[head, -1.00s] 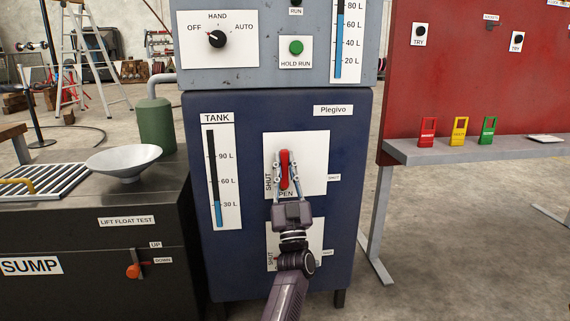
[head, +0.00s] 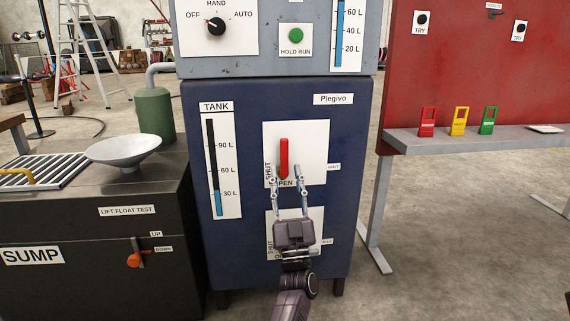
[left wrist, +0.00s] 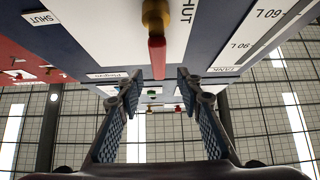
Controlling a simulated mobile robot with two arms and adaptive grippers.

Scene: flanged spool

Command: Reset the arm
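My left gripper (head: 289,193) is open and empty in front of the blue tank cabinet (head: 346,120). Its fingertips are just below the red valve handle (head: 284,156), which stands upright on the upper white plate (head: 312,140). In the left wrist view the red handle (left wrist: 157,55) with its brass hub (left wrist: 155,14) shows beyond and between the spread fingers (left wrist: 155,95), apart from them. A lower white plate (head: 316,226) is partly hidden behind the gripper. My right gripper is not in view.
The black sump unit (head: 80,225) with a bowl (head: 123,151) and grate stands at left. At right, a grey shelf (head: 420,142) on a red panel holds red, yellow and green tags. Open floor lies between the cabinet and the shelf leg.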

